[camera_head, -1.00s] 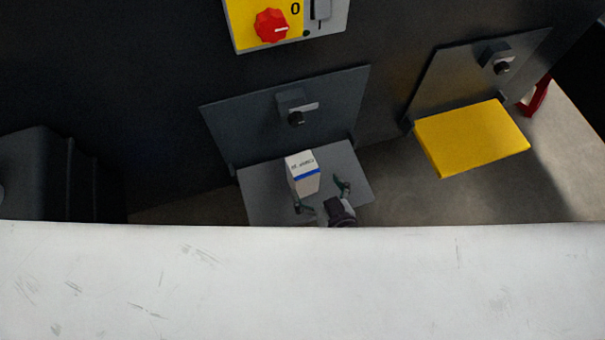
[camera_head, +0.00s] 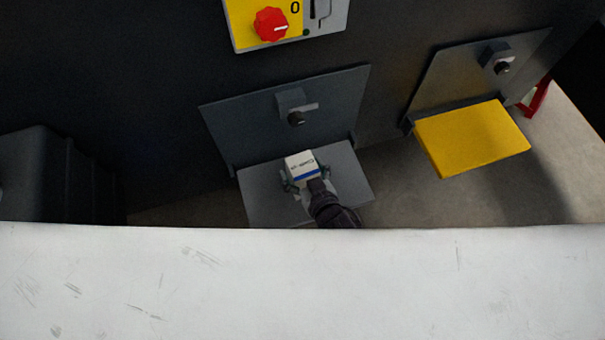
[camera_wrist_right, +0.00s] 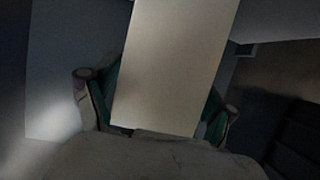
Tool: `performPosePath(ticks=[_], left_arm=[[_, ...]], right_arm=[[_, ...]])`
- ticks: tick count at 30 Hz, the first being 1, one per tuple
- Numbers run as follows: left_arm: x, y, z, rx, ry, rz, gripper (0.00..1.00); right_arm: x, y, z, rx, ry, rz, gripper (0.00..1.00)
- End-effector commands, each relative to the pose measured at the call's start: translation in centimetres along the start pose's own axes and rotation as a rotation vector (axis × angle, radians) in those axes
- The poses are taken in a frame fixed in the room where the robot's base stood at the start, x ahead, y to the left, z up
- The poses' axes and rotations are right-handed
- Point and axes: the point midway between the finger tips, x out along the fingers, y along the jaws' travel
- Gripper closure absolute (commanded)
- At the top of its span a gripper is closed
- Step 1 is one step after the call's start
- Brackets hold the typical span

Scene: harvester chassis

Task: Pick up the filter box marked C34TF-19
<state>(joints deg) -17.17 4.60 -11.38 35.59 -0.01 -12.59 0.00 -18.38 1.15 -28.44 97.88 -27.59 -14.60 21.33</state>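A white filter box (camera_head: 301,164) with a blue stripe and dark print on its top stands on the grey shelf (camera_head: 348,177) in the head view. The print is too small for me to read for sure. My right gripper (camera_head: 307,182) is at the near side of the box, with a finger on each side of it. In the right wrist view the pale box face (camera_wrist_right: 172,65) fills the middle between the fingers of the right gripper (camera_wrist_right: 155,92). My left gripper is not in view.
A dark upright panel with a latch (camera_head: 296,108) stands behind the shelf. A yellow shelf (camera_head: 472,138) is at the right, empty. A red knob (camera_head: 271,25) is above. A broad white surface (camera_head: 300,285) crosses the front and hides what lies below it.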

Motion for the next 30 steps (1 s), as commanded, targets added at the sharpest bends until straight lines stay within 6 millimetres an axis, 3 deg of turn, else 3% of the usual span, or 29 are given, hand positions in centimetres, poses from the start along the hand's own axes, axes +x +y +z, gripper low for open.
performPosePath(ticks=[1,12,23,30], left_arm=[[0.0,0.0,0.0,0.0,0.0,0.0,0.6],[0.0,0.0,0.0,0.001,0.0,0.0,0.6],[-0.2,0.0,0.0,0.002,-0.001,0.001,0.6],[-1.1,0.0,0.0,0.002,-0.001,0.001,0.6]], right_arm=[[0.0,0.0,0.0,0.0,0.0,0.0,0.31],[0.0,0.0,-0.2,-0.001,0.004,0.0,0.9],[-0.3,0.0,-0.8,-0.001,0.006,0.0,0.9],[-1.6,0.0,-4.0,-0.001,0.009,0.0,0.9]])
